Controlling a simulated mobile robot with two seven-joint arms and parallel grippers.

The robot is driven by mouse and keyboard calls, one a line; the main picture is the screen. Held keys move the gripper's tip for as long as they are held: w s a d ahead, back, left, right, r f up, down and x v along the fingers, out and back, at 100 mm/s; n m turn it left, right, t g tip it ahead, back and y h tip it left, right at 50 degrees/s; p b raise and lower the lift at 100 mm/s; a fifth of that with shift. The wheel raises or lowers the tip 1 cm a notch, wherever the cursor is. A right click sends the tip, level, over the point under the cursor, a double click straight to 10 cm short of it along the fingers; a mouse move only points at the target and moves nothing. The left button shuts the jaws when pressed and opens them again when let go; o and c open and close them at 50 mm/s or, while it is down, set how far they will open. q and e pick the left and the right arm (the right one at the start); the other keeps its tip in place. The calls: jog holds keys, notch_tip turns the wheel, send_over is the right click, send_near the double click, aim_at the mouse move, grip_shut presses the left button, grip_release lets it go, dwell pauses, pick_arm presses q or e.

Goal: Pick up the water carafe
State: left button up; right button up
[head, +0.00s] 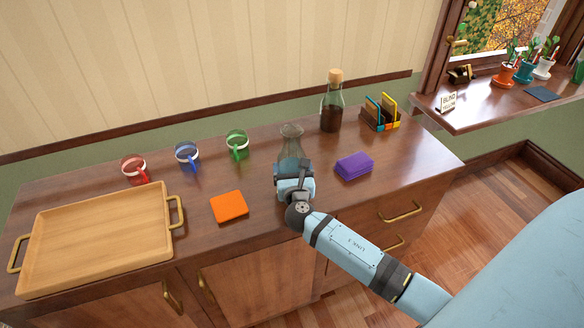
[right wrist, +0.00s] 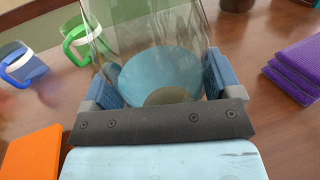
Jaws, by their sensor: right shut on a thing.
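The clear glass water carafe (head: 291,138) is upright over the wooden cabinet top, right of the green mug. Its lower part is hidden behind my right gripper (head: 293,172) in the head view. In the right wrist view the carafe (right wrist: 150,35) fills the space between the two blue finger pads of my right gripper (right wrist: 160,78), with a pale blue area low in the glass. The gripper is shut on the carafe's lower body. I cannot tell whether its base touches the cabinet top. My left gripper is not in view.
Red (head: 135,170), blue (head: 187,156) and green (head: 237,145) mugs stand left. An orange coaster (head: 229,206) and purple stack (head: 354,166) flank the gripper. A corked bottle (head: 331,112) and card holder (head: 380,115) stand behind right. A wooden tray (head: 174,217) lies left.

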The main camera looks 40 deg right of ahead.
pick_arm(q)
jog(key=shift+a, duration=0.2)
pick_arm(e)
jog(key=shift+r, duration=0.25)
jog(key=shift+r, duration=0.25)
pick_arm(q)
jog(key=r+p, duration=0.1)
jog(key=p, duration=0.1)
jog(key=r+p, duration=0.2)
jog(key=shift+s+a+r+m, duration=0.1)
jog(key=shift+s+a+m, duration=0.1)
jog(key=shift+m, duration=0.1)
pick_arm(e)
notch_tip(320, 180, up, 19)
send_over(292, 132)
jog(key=shift+r, duration=0.1)
